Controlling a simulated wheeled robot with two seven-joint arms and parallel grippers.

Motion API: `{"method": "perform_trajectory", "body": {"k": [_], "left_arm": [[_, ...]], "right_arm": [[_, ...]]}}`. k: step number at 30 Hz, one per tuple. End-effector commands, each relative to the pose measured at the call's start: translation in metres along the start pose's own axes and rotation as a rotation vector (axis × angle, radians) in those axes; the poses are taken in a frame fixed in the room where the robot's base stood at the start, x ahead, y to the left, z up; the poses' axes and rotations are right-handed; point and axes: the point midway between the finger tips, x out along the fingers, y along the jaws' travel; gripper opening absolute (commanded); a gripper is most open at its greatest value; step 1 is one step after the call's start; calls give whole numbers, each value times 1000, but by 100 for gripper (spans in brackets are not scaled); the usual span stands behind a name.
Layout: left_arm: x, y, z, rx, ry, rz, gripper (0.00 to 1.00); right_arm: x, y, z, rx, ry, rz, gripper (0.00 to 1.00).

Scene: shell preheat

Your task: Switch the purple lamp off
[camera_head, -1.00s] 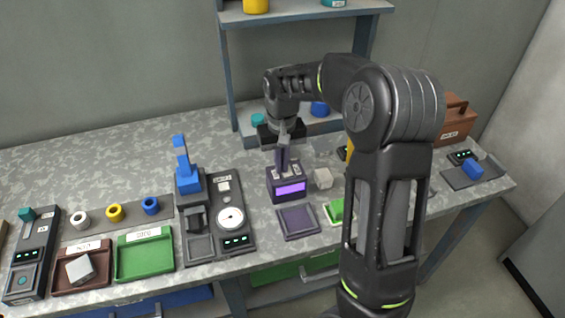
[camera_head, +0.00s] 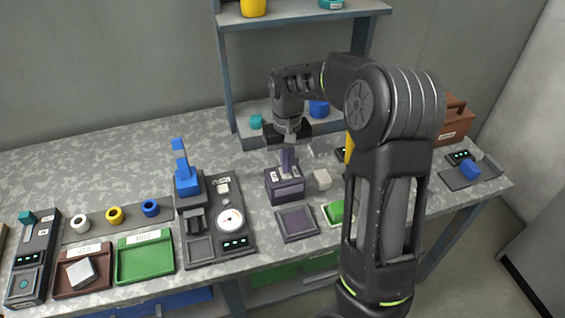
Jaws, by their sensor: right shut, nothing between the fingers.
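The purple lamp (camera_head: 289,191) is a small dark purple box on the bench, with a front panel that is unlit and a purple upright part (camera_head: 286,160) rising from its top. A flat purple tray (camera_head: 297,224) lies in front of it. My right gripper (camera_head: 290,140) is shut and empty, pointing down just above the lamp's upright part. Whether its fingertips touch that part I cannot tell. My left gripper is out of view.
A pale cube (camera_head: 322,180) stands close to the lamp's right, and a green block (camera_head: 336,211) is in front of it. A gauge panel (camera_head: 231,219) with a blue upright device (camera_head: 187,180) stands to the left. A shelf (camera_head: 250,150) is behind.

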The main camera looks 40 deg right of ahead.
Motion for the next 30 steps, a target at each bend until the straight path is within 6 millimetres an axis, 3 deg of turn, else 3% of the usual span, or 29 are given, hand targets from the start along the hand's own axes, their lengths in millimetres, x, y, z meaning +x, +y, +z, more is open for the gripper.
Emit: {"method": "perform_trajectory", "body": {"k": [1, 4, 7, 16, 21, 30], "left_arm": [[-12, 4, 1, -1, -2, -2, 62], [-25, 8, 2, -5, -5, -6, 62], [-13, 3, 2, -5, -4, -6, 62], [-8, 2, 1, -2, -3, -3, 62], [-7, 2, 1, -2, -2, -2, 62], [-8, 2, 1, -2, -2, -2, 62]], "right_arm": [[-17, -3, -2, -4, 7, -4, 0], [-38, -7, -4, -8, 12, -8, 0], [-52, -9, -6, -8, 21, -10, 0], [-114, -11, -5, -9, 21, -11, 0], [-130, -11, -4, -10, 18, -11, 0], [-134, -11, -4, -10, 18, -12, 0]]}}
